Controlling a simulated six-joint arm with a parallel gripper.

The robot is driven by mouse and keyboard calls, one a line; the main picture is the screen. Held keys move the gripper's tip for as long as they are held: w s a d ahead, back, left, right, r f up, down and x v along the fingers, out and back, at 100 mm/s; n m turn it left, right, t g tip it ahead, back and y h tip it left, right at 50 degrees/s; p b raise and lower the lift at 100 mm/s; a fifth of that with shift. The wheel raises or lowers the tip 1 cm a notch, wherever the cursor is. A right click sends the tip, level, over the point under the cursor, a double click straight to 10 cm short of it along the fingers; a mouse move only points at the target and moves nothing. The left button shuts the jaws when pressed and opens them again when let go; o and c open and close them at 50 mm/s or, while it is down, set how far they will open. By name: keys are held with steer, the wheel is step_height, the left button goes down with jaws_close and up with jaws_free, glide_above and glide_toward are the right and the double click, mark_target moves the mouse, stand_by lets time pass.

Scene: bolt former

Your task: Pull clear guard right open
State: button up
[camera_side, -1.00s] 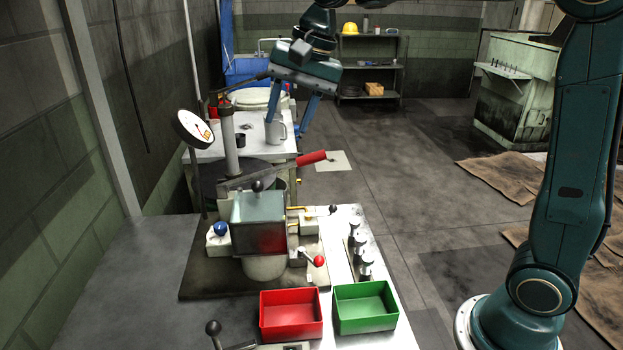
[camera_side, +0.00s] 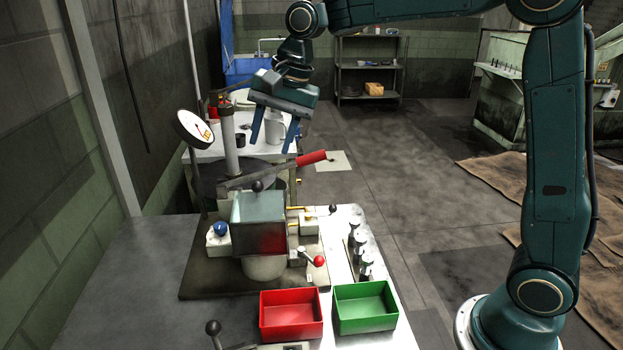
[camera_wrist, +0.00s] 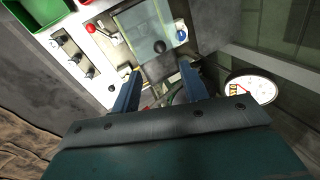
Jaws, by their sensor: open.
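The clear guard (camera_side: 258,222) is a see-through box on the machine in the middle of the bench, with a dark ball knob (camera_side: 257,186) at its top edge. The guard also shows in the wrist view (camera_wrist: 146,30), its knob (camera_wrist: 160,46) just beyond my fingers. My gripper (camera_side: 272,146) is open and empty, above and behind the guard, near the red-handled lever. In the wrist view my gripper (camera_wrist: 160,80) has its two blue fingers spread, with nothing between them, pointing toward the guard. The fingers look apart from the knob.
A red-handled lever (camera_side: 311,158) and a column with a dial gauge (camera_side: 193,130) stand behind the guard. A blue knob (camera_side: 221,229) is left of it, a small red-knobbed lever (camera_side: 318,260) right. A red bin (camera_side: 291,334) and a green bin (camera_side: 365,325) sit in front.

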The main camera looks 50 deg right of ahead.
mark_target(261, 183)
steer(key=x, duration=0.9)
steer(key=shift+f, duration=0.25)
jaws_close()
